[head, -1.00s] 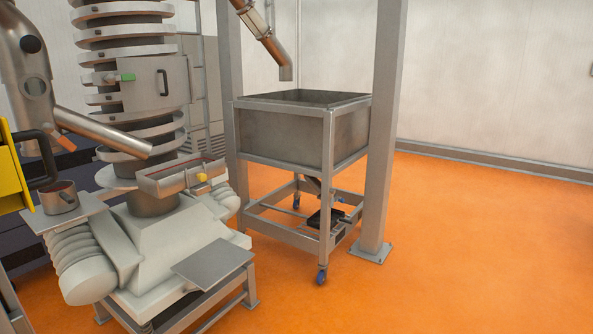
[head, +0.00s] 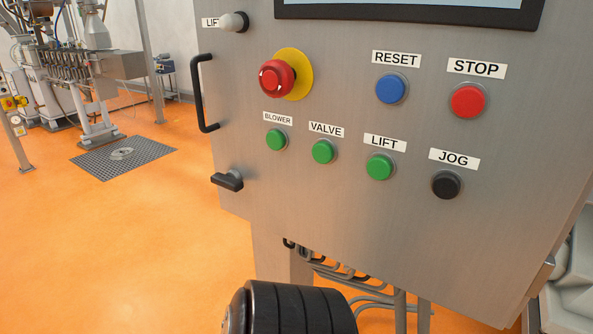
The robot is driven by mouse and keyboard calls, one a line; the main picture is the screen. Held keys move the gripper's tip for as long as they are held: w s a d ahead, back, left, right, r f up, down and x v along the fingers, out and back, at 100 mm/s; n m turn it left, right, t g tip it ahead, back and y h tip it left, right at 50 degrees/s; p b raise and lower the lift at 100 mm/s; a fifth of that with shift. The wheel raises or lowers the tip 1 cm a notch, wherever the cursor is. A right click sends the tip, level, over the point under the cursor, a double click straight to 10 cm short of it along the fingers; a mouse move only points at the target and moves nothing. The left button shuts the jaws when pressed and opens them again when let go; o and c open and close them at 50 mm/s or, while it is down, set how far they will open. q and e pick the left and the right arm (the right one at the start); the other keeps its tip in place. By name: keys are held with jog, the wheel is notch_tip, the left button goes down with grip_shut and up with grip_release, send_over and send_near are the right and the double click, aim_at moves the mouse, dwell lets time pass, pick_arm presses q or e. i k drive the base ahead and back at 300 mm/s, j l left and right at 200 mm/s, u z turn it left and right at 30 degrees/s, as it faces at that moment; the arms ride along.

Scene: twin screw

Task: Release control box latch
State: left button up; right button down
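The grey metal control box (head: 330,210) fills the middle and right of the head view. Its black latch (head: 228,180) sits at the lower left edge of the front panel, with its lever lying roughly sideways. I cannot tell from this view whether it is engaged. A black bar handle (head: 204,92) is fixed along the left edge above it. The panel looks closed. Neither gripper shows a fingertip in the head view.
The panel carries a red emergency stop (head: 276,78) on a yellow disc, a blue RESET button (head: 390,88), a red STOP button (head: 468,100) and several others. Cables and pipes run below the box. Open orange floor (head: 130,230) lies to the left, with machinery beyond.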

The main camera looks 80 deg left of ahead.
aim_at(232, 180)
jog(key=u, duration=3)
